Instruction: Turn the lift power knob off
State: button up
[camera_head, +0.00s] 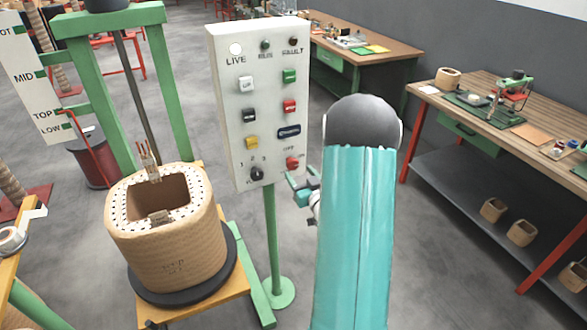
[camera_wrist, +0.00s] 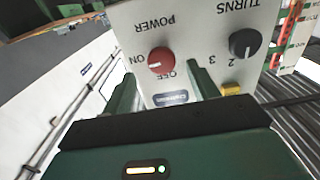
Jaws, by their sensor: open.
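The red power knob (camera_head: 292,162) is at the lower right of a white control panel (camera_head: 262,105) on a green post. In the wrist view the panel is upside down, and the red knob (camera_wrist: 161,60) sits under the POWER label. Its pale mark appears to point towards ON; OFF is printed beside it. My gripper (camera_wrist: 163,88) is open and empty, its two dark green fingers spread before the knob, which shows between and beyond their tips. No contact is visible. In the head view my gripper (camera_head: 305,188) is just below right of the knob, partly hidden by my arm.
The black turns knob (camera_head: 257,173) is left of the power knob, with several coloured buttons above. A wound coil (camera_head: 165,250) stands on a turntable to the left. Workbenches (camera_head: 520,100) stand behind and to the right. Grey floor is open between them.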

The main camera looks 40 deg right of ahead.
aim_at(294, 166)
jog(key=x, duration=0.4)
jog(key=shift+w, duration=0.4)
jog(key=c, duration=1)
